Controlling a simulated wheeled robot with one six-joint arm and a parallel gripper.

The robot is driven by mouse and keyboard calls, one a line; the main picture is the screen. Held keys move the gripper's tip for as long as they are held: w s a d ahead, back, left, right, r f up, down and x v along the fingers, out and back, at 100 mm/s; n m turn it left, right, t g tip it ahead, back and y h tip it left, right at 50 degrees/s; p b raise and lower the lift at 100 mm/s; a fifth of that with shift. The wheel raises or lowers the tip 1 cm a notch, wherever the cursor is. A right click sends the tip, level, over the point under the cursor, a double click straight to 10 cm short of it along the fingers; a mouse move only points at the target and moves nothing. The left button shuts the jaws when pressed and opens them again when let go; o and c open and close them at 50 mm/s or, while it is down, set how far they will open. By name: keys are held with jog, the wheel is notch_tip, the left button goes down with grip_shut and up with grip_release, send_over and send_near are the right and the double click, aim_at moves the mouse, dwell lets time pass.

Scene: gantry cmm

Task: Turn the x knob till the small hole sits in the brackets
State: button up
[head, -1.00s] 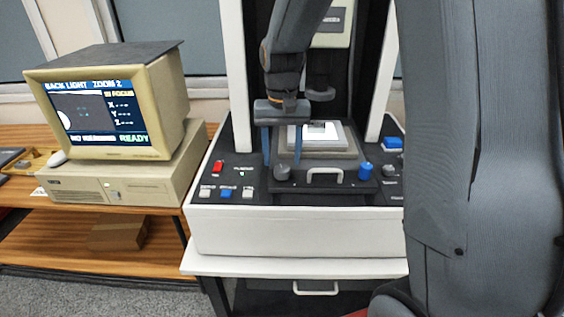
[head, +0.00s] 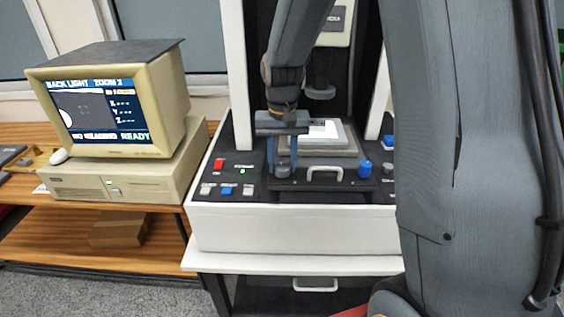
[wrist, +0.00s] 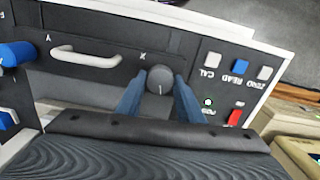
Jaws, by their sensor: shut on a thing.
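The dark grey x knob (wrist: 160,78) has a white index line and an X label beside it. My gripper (wrist: 158,92) is shut on this knob, with a blue finger on either side of it. In the head view my gripper (head: 282,166) comes down on the knob (head: 282,172) at the front left of the stage. The monitor (head: 98,108) shows a grey field with small teal brackets near its middle. A large white disc is cut off at the field's left edge. I cannot make out a small hole in the brackets. READY shows below.
A blue knob (head: 364,169) stands right of the white handle (head: 325,170). A red switch (head: 219,164) and several buttons lie left of my gripper. The stage (head: 335,145) carries a white plate (head: 322,130). My arm hides the panel's right end.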

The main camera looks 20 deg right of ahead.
aim_at(282, 166)
jog(key=n+p, duration=0.1)
jog(key=n, duration=0.3)
jog(key=shift+r+n+p, duration=0.1)
jog(key=shift+n+p, duration=0.3)
jog(key=shift+w+n+p, duration=0.1)
jog(key=shift+n+p, duration=0.4)
jog(key=shift+n, duration=1.7)
jog(key=o, duration=1.1)
jog(key=shift+r+b, duration=1.05)
jog(key=shift+r, duration=2.85)
